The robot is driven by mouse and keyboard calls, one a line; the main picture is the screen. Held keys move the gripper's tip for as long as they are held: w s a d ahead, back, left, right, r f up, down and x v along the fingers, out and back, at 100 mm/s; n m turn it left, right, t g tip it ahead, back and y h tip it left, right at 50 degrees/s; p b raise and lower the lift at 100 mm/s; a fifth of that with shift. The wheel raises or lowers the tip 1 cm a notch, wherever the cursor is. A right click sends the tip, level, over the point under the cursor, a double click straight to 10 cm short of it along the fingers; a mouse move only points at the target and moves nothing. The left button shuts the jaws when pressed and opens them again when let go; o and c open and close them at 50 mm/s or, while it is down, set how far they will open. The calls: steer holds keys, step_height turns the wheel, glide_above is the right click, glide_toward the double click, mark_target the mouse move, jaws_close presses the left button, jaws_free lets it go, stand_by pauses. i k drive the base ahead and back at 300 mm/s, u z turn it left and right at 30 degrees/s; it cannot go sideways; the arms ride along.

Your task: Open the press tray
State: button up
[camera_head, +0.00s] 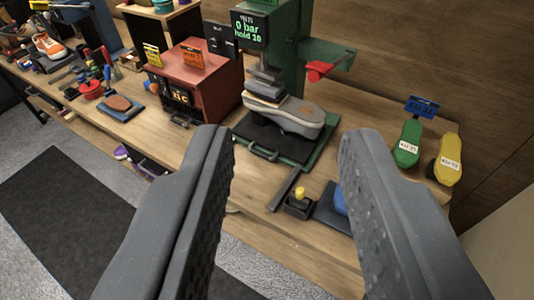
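The press (292,55) is a green stand on the wooden workbench, with a display reading "0 bar". At its base lies a dark tray (249,131) with a handle (262,152) on its front left edge. A grey shoe or sole (290,116) sits on the tray, under the stacked press head (264,84). I cannot tell how far the tray is pulled out. My gripper (290,142) is open and empty. Its two dark fingers are in the foreground, wide apart, with the tray seen beyond and between their tips.
A red heater box (195,80) stands left of the press. A yellow-knobbed lever (300,195) sits near the bench's front edge. Green (408,143) and yellow (448,158) tagged soles stand at right. Tools and an orange sneaker (48,45) are far left. Floor is clear at lower left.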

mark_target(276, 122)
steer(key=z, duration=0.15)
steer(key=i, duration=1.2)
steer(key=u, duration=0.4)
